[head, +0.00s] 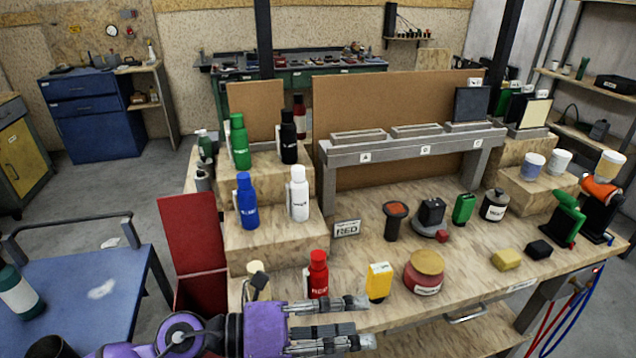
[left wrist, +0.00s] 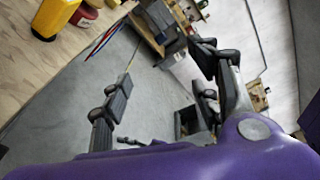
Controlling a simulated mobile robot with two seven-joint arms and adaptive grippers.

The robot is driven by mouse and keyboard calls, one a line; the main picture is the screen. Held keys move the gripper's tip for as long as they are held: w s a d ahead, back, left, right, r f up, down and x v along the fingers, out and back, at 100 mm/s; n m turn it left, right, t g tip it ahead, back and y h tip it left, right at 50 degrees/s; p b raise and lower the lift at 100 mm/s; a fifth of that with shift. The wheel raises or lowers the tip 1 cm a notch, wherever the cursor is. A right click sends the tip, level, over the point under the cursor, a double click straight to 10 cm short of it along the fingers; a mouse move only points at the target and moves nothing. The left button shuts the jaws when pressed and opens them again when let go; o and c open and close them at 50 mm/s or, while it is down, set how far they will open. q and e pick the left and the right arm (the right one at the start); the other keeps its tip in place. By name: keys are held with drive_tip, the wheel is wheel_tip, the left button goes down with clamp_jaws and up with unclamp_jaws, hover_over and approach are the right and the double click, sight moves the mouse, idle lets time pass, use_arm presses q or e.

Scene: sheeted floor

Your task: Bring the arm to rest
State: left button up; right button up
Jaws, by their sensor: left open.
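My left gripper (head: 362,322) comes in from the lower left of the head view, with its purple wrist behind it. Its two grey fingers are spread apart, pointing right, with nothing between them. It is in front of the workbench (head: 330,255), near the front edge and below the red bottle (head: 318,275) in the picture. In the left wrist view the open fingers (left wrist: 162,90) show against the floor, with the bench top (left wrist: 30,75) to the left. My right gripper is not in view.
A yellow bottle (head: 379,282) and a red jar with a tan lid (head: 425,272) stand near the front edge. Blue (head: 247,205) and white (head: 299,196) bottles stand on a wooden step. A blue cart (head: 80,295) and an open red bin (head: 195,235) are at left.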

use_arm(q)
drive_tip(key=w+a+r+n+t+y, duration=0.25)
drive_tip(key=a+n+t, duration=0.25)
drive_tip(key=n+t, duration=0.3)
drive_tip(key=w+a+r+n+t+y, duration=0.2)
drive_tip(key=w+a+n+t+y, duration=0.25)
drive_tip(key=n, duration=0.45)
drive_tip(key=s+a+f+n+y, duration=0.3)
drive_tip(key=a+f+n+y, duration=0.75)
drive_tip(key=a+n, duration=0.35)
drive_tip(key=s+a+f+n+g+y, duration=0.2)
drive_tip(key=s+a+f+n+g, duration=0.4)
drive_tip(key=s+f, duration=0.7)
drive_tip(key=s+d+f+n+g+h, duration=0.1)
drive_tip(key=s+f+g, duration=0.25)
drive_tip(key=s, duration=0.65)
drive_tip(key=s+f+n+g+h, duration=0.1)
drive_tip(key=s+f+g, duration=0.1)
drive_tip(key=s+g, duration=0.5)
drive_tip(key=w+d+f+t+h+p, duration=0.1)
drive_tip(key=w+d+f+t, duration=0.3)
drive_tip(key=w+f+t, duration=0.4)
drive_tip(key=shift+d+t+p, duration=0.3)
drive_tip(key=shift+t+p, duration=0.2)
drive_tip(key=shift+t, duration=0.4)
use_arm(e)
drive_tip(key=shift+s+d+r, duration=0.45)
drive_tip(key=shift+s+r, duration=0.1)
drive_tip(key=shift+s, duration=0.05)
